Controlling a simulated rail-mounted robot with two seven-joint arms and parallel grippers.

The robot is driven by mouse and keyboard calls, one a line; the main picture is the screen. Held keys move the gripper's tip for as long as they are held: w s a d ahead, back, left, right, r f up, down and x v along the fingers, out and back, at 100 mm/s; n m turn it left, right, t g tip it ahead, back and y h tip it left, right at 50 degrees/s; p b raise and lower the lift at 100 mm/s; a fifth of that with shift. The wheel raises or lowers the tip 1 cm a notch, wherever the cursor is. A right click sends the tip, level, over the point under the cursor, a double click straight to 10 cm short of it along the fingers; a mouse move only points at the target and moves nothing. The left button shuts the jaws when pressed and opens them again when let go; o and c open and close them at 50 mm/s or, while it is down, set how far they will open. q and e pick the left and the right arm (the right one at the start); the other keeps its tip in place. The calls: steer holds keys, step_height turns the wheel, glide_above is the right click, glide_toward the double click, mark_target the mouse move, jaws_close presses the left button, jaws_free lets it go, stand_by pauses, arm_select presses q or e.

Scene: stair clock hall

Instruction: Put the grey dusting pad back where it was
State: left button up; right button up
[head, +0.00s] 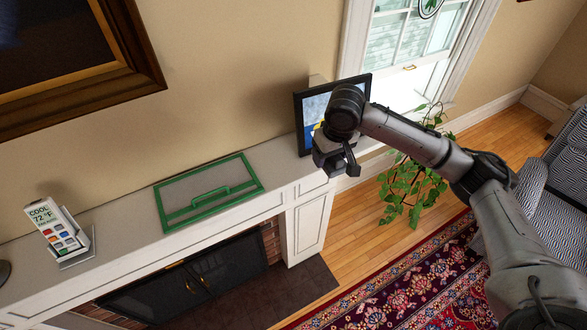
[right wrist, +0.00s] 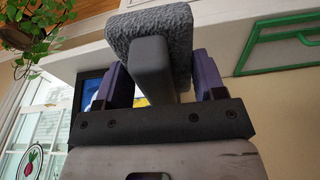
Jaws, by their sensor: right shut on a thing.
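My right gripper (head: 338,164) is over the right end of the white mantel shelf (head: 110,222), in front of a dark-framed picture. In the right wrist view its two fingers (right wrist: 158,80) are shut on the grey handle (right wrist: 151,56) of the grey dusting pad. The pad (right wrist: 150,28) has a fuzzy, speckled surface and sits beyond the fingertips. In the head view I cannot clearly tell the pad from the dark gripper. A green-edged rectangle (head: 163,212) with a green handle shape lies flat on the mantel, left of the gripper. My left gripper is not in view.
The framed picture (head: 301,122) stands at the mantel's right end, close to my gripper. A remote in a stand (head: 55,229) is at the left. A leafy plant (head: 405,185) is beyond the right end. Bare shelf lies between the remote and the green rectangle.

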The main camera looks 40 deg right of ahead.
steer(key=shift+w+a, duration=0.15)
steer(key=p, duration=0.2)
glide_above(292, 170)
steer(key=shift+n, duration=0.3)
step_height(292, 170, down, 7)
steer(key=shift+r, duration=0.1)
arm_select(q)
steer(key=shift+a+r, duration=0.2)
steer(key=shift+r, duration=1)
arm_select(e)
steer(key=shift+f, duration=2.1)
arm_select(q)
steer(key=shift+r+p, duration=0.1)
steer(key=shift+p, duration=0.2)
arm_select(e)
steer(key=shift+f, duration=0.1)
steer(key=o, duration=0.5)
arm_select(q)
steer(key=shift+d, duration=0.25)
arm_select(e)
steer(key=o, duration=0.4)
steer(key=shift+c, duration=0.2)
